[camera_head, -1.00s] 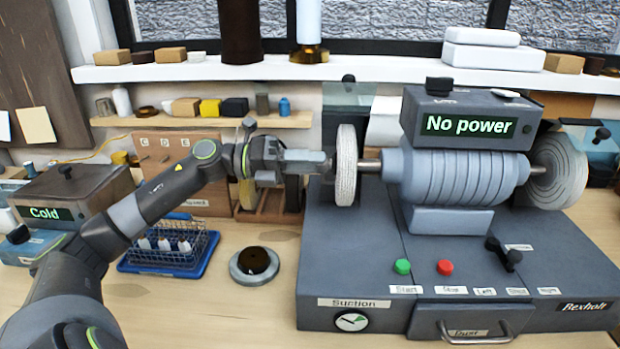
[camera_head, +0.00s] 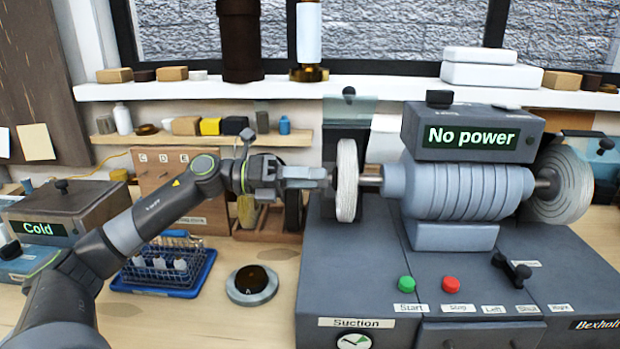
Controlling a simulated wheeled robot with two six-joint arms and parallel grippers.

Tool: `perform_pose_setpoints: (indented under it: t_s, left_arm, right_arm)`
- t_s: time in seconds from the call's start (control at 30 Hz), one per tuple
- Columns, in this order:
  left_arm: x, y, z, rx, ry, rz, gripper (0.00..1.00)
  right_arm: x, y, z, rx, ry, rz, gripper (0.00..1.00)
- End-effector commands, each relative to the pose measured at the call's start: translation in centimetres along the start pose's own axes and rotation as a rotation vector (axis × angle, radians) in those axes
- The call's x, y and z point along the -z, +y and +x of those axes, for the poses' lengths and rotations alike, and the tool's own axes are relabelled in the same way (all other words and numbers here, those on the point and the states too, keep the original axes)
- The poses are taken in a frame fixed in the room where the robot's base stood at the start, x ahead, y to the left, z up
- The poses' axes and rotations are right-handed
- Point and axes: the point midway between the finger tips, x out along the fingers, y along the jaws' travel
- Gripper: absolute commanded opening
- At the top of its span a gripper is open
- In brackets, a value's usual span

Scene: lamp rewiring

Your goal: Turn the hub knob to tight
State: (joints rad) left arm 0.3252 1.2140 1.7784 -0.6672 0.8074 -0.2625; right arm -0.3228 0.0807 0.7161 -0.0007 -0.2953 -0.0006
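The grey bench machine (camera_head: 455,190) stands at the right, with a "No power" display (camera_head: 470,137) on top. A pale buffing wheel (camera_head: 347,182) is on the left end of its shaft, and another wheel (camera_head: 570,183) is on the right end. My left gripper (camera_head: 322,174) points right, its fingertips close to the outer face of the left wheel. I cannot tell whether they touch anything there, or whether the fingers are open or shut. I cannot make out the hub knob; the fingers cover the middle of that wheel's left side. My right gripper is not in view.
A green button (camera_head: 406,283), a red button (camera_head: 451,284) and a black lever (camera_head: 512,269) sit on the machine's base. Left of it are a round dark-topped disc (camera_head: 252,284), a blue wire basket (camera_head: 165,270) and a box reading "Cold" (camera_head: 60,218).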

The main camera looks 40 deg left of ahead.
Motion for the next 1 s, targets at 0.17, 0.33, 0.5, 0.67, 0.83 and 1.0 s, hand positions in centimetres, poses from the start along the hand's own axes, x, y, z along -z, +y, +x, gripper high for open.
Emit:
perform_pose_setpoints:
  t_s: [0.17, 0.33, 0.5, 0.67, 0.83, 1.0]
  left_arm:
    - [-0.1, 0.0, 0.0, 0.0, -0.002, -0.001, 0.51]
    - [-0.1, 0.0, 0.0, 0.0, -0.003, -0.002, 0.51]
    - [0.0, 0.1, -0.6, -0.003, -0.002, -0.003, 0.51]
    - [0.1, 0.2, -2.1, -0.006, 0.0, -0.003, 0.51]
    - [0.1, 0.2, -4.0, -0.006, 0.001, -0.006, 0.51]
    - [0.0, 0.2, -5.7, -0.006, 0.0, -0.005, 0.51]
  right_arm:
    - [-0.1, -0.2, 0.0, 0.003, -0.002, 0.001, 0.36]
    - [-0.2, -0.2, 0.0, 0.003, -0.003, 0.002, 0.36]
    - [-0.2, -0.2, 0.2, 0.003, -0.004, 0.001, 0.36]
    - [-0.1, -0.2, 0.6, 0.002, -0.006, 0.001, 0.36]
    - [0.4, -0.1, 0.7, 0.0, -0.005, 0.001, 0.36]
    - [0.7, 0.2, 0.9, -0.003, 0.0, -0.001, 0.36]
